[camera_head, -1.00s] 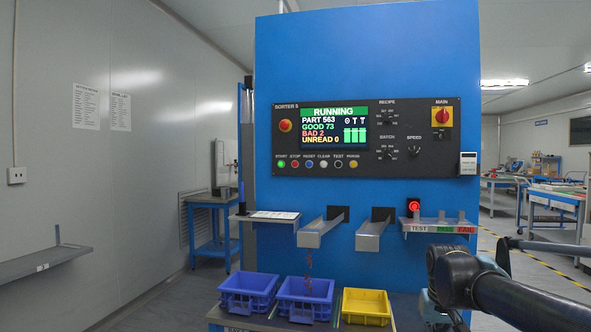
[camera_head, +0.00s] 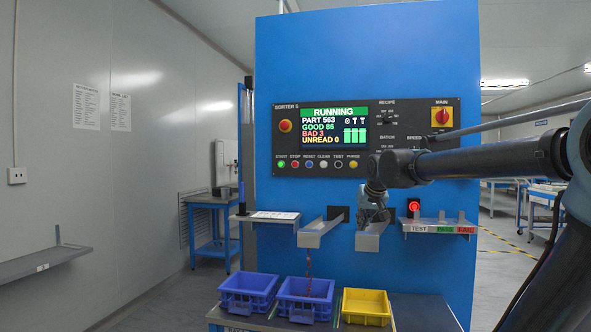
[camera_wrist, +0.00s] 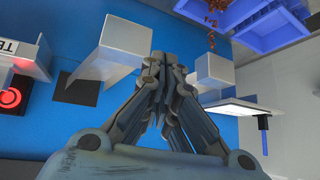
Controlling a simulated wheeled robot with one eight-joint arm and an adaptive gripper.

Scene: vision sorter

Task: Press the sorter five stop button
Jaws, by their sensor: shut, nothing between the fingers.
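The blue sorter cabinet (camera_head: 440,215) carries a dark control panel (camera_head: 272,110) labelled SORTER 5. Its lower row has a red STOP button (camera_head: 295,163) beside the green, lit START button (camera_head: 281,163). The screen (camera_head: 334,127) reads RUNNING. My gripper (camera_head: 372,220) is below the panel, in front of the right chute, apart from and to the lower right of the STOP button. In the wrist view my gripper (camera_wrist: 163,60) is shut and empty; the panel is not in that view. My arm hides the panel's lower right part.
A red emergency knob (camera_head: 285,126) sits above the button row. Below the panel jut a left chute (camera_head: 312,236), a right chute (camera_head: 370,241) and a labelled shelf (camera_head: 440,228). Two blue bins (camera_head: 248,283) and a yellow bin (camera_head: 366,304) stand below.

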